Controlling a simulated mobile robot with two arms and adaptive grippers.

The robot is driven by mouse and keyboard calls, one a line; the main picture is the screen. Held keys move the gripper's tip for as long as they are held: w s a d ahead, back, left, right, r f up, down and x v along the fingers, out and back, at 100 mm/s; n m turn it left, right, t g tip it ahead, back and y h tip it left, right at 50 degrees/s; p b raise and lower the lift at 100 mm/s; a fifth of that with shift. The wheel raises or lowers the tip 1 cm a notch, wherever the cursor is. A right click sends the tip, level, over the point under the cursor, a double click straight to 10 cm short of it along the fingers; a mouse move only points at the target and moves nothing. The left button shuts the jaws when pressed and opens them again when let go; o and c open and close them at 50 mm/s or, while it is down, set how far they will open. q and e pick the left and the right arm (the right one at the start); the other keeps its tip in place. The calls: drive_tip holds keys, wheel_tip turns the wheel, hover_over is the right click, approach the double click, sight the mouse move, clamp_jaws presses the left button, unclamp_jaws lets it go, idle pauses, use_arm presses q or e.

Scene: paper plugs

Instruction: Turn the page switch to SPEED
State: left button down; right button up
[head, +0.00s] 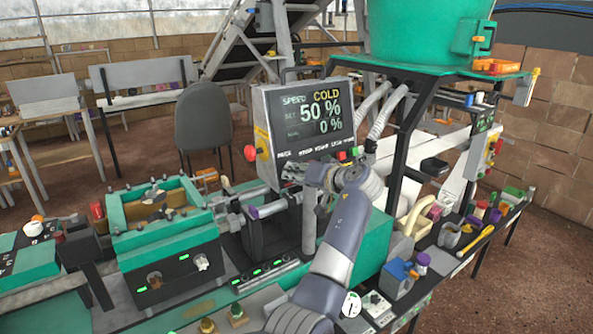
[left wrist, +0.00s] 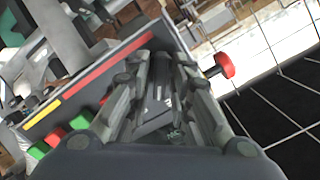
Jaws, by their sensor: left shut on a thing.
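The control panel (head: 262,105) is a grey box on the machine, seen in the head view. Its dark screen (head: 310,112) shows SPEED in dim letters, COLD in yellow, 50 % and 0 %. My left gripper (head: 318,174) is at the panel's lower front edge, below the row of printed labels. In the left wrist view my left gripper's fingers (left wrist: 165,95) are closed around a small dark grey part (left wrist: 160,112), seemingly the page switch. The gripper hides the switch in the head view, so its setting cannot be read. My right gripper is in neither view.
A red knob (head: 250,153) sticks out from the panel's left side and shows in the left wrist view (left wrist: 225,65). Red and green buttons (head: 342,156) sit close beside my gripper. A green hopper (head: 420,30) stands behind right. Small containers crowd the right bench.

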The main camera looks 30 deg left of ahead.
use_arm(q)
drive_tip(key=shift+r, duration=0.25)
idle(0.3)
drive_tip(key=c, duration=1.7)
unclamp_jaws()
drive_tip(key=shift+w+a, duration=0.1)
drive_tip(key=shift+o, duration=0.2)
drive_tip(key=shift+f, duration=0.2)
drive_tip(key=v, duration=1.2)
